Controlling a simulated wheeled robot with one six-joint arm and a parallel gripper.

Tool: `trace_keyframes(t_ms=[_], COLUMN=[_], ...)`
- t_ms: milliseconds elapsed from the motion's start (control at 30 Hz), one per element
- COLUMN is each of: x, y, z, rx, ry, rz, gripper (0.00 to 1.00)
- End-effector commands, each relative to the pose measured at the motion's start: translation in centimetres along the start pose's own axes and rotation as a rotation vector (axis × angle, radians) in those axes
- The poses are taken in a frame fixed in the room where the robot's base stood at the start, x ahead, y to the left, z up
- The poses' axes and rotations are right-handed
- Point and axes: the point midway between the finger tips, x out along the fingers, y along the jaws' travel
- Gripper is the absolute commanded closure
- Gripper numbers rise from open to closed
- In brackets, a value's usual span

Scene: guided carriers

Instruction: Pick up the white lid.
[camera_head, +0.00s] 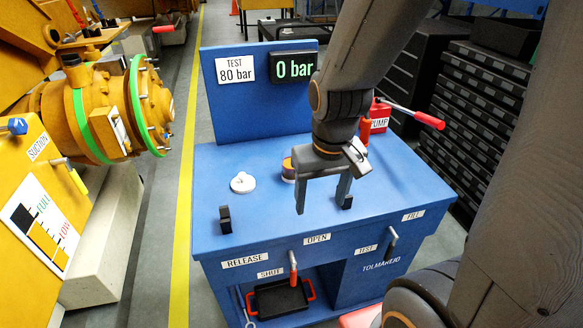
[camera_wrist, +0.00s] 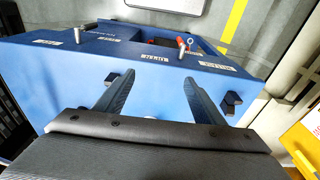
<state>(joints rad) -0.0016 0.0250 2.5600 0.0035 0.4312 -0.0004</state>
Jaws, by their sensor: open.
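The white lid (camera_head: 243,183) is a small round disc with a knob on top. It lies flat on the left part of the blue bench top (camera_head: 265,215) in the head view. My gripper (camera_head: 322,203) is above the bench top, to the right of the lid and apart from it. Its two fingers point down, are spread open and have nothing between them. In the wrist view my gripper (camera_wrist: 158,78) is open over the front of the bench, and the lid does not show there.
A small round orange and dark thing (camera_head: 288,168) stands behind my gripper, partly hidden. Black blocks (camera_head: 225,220) stand near the bench's front edge. A panel (camera_head: 250,110) reading 0 bar rises at the back. A red pump (camera_head: 379,117) with a lever stands at the right.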

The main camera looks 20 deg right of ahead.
Motion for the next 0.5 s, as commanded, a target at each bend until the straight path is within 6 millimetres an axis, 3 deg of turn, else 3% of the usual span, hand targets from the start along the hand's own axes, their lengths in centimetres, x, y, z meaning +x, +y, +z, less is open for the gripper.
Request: trace_keyframes(t_ms=[67,133,267,367,500], x=[0.0,0.0,0.4,1.1,2.4], y=[0.0,-0.1,-0.8,-2.5,-5.7], z=[0.0,-0.1,-1.8,-4.7,-10.1], rx=[0.000,-0.004,-0.061,-0.165,-0.357], ry=[0.000,0.001,0.010,0.031,0.089], rz=[0.000,-0.002,-0.025,-0.063,-0.125], gripper=[0.35,0.24,0.24,0.24,0.24])
